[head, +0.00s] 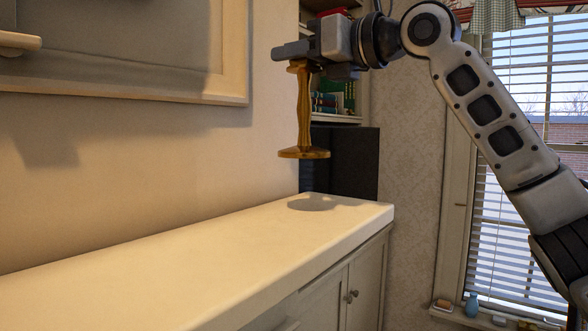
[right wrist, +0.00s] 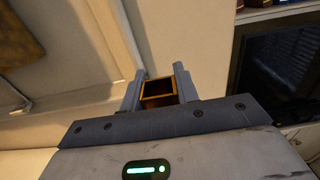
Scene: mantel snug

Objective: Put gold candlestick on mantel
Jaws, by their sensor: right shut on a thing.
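My right gripper (head: 298,58) is shut on the gold candlestick (head: 304,110), holding it near its top. The candlestick hangs upright with its wide round foot down, clear of the pale surface below. In the right wrist view, the candlestick's square, hollow top (right wrist: 158,101) sits between the two grey fingers of the gripper (right wrist: 160,88). A long cream-white top (head: 200,262), which may be the mantel, runs along the wall under the candlestick. The candlestick's shadow falls near its far right end. My left gripper is not in view.
The cream top is bare. Cabinet doors (head: 345,297) are below it. A framed wall panel (head: 235,60) is at upper left. A dark box-like thing (head: 345,160) stands beyond the top's far end, with a bookshelf (head: 335,118) above. A window with blinds (head: 520,200) is at right.

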